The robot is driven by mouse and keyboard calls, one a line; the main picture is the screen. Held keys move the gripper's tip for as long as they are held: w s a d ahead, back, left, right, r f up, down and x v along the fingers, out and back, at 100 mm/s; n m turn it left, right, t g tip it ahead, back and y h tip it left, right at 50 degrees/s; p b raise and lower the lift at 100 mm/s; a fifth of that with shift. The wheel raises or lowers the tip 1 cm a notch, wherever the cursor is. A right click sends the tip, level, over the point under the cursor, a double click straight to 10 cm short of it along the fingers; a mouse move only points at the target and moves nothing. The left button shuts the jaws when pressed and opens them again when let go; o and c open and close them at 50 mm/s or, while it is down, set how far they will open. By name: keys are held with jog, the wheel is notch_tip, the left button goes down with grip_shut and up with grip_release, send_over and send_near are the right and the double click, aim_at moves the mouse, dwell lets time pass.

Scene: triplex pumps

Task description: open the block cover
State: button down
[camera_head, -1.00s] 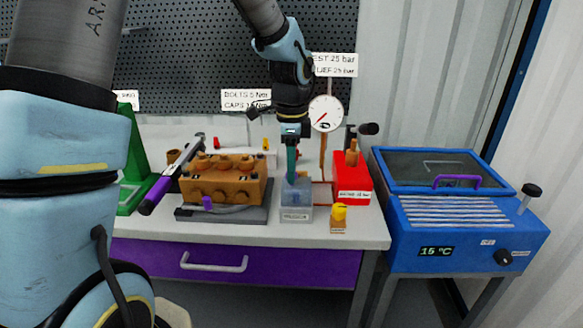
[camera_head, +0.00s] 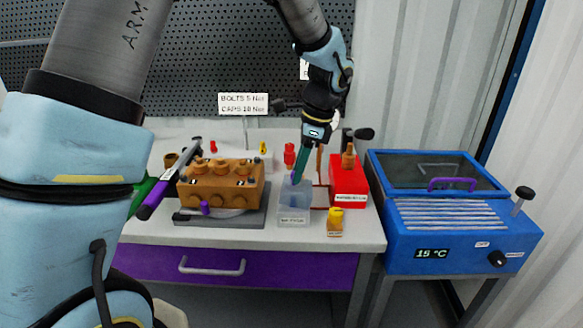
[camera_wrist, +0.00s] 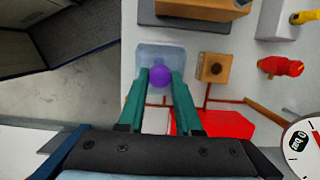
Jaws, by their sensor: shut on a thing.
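A small translucent pale-blue box (camera_head: 293,207) with a white label on its front stands near the middle front of the bench, and I take it for the block with its cover. It shows from above in the wrist view (camera_wrist: 147,57). My gripper (camera_head: 296,178) reaches down to its top, leaning, with the arm coming from the upper right. In the wrist view my two green fingers (camera_wrist: 160,76) are closed on a round purple knob (camera_wrist: 161,78) over the box. How far the cover is lifted or tilted I cannot tell.
The brown pump block (camera_head: 220,184) stands left of the box. A blue bath (camera_head: 455,220) stands further right. A pressure gauge (camera_wrist: 305,146) shows in the wrist view.

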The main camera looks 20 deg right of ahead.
jog(key=shift+s+d+r+t+y+p, duration=0.15)
jog(key=shift+s+d+t+y+p, duration=0.2)
jog(key=shift+d+y, duration=0.35)
jog(key=c, duration=0.6)
grip_release()
jog(key=shift+r, duration=0.1)
jog(key=b+v, duration=0.2)
jog(key=v, duration=0.8)
jog(key=shift+r, duration=0.3)
jog(key=shift+b, duration=0.3)
